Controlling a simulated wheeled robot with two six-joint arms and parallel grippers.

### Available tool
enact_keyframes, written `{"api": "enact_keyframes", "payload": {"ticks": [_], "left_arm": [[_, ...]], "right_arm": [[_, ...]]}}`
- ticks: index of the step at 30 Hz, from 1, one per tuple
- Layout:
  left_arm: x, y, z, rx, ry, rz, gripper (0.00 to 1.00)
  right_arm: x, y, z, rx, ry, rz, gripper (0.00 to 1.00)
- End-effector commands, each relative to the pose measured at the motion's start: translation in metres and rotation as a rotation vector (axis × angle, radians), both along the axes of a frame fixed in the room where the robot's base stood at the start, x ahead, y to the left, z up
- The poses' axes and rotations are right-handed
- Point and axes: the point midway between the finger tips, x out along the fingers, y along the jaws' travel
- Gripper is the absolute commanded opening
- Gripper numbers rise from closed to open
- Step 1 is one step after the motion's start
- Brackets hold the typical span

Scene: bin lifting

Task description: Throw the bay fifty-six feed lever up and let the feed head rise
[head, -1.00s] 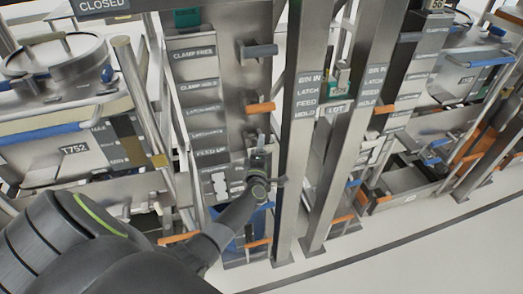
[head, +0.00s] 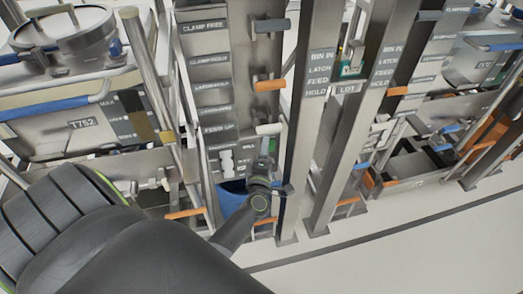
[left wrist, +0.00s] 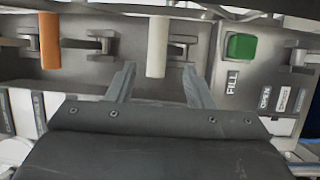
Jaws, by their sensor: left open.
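A white lever handle (head: 268,129) sticks out of the steel bay column, level with the FEED UP label (head: 216,128). In the left wrist view the white handle (left wrist: 157,45) points down toward the gap between my fingertips. My left gripper (left wrist: 158,72) is open, with one finger on each side of the handle's line. In the head view the left gripper (head: 266,143) is just below the white handle. The bay's number is not readable. My right gripper is not in view.
An orange lever (head: 268,84) and a grey lever (head: 270,25) stand above the white one. The wrist view shows an orange handle (left wrist: 49,40) at left and a green block (left wrist: 241,46) by a FILL label at right. A steel post (head: 312,130) stands close right of the gripper.

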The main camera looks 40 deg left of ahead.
Motion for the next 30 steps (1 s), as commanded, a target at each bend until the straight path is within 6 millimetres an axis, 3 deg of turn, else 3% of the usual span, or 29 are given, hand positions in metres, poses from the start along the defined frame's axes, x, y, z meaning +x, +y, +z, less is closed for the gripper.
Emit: {"api": "enact_keyframes", "payload": {"ticks": [6,12,30], "left_arm": [[-0.040,-0.019,-0.006,-0.002,0.002,0.003,0.47],[-0.058,-0.029,-0.006,-0.002,0.002,0.001,0.47],[-0.061,-0.031,-0.005,0.000,0.002,0.001,0.47]], "right_arm": [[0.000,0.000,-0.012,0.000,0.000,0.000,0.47],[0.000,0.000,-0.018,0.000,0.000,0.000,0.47],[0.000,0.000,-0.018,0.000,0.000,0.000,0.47]]}}
